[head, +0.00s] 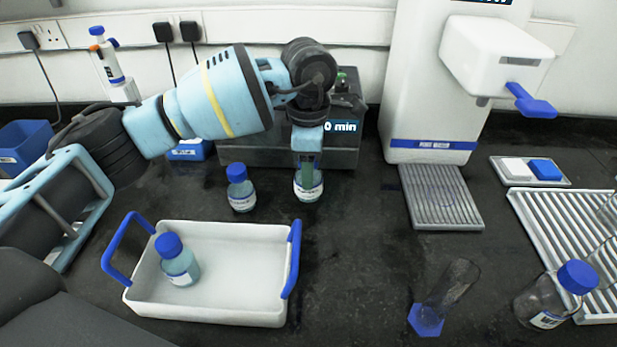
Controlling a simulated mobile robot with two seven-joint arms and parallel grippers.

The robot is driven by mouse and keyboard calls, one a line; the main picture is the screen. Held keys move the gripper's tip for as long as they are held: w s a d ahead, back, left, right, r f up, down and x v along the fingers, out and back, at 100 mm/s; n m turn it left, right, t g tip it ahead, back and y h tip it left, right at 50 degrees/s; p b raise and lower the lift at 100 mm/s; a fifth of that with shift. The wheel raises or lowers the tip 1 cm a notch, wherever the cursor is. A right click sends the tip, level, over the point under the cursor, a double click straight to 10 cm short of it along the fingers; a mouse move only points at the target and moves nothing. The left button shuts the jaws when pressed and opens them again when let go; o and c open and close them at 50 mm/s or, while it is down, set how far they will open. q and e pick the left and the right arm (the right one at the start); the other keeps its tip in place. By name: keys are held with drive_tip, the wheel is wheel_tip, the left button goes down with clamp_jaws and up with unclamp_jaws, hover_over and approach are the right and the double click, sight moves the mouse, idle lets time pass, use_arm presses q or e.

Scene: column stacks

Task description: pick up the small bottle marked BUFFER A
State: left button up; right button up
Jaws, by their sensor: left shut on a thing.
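My left gripper (308,165) points down in front of the grey device and is shut on a small bottle (308,190) with pale blue liquid and a white label. Its cap is hidden by the fingers. I cannot tell whether its base touches the bench. A similar blue-capped bottle (240,190) stands on the bench just left of it. A third blue-capped bottle (180,264) is inside the white tray (262,235). The label writing is too small to read, so I cannot tell which is BUFFER A. My right gripper is out of view.
The grey device (258,148) with a display stands behind the gripper. A white water dispenser (425,95) stands right of it. A glass cylinder (450,288), a larger blue-capped bottle (550,298) and a drying rack (555,220) are at right. The middle bench is clear.

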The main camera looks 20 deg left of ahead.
use_arm(q)
wheel_tip(320, 180, up, 6)
drive_tip(key=shift+r, duration=0.1)
idle(0.4)
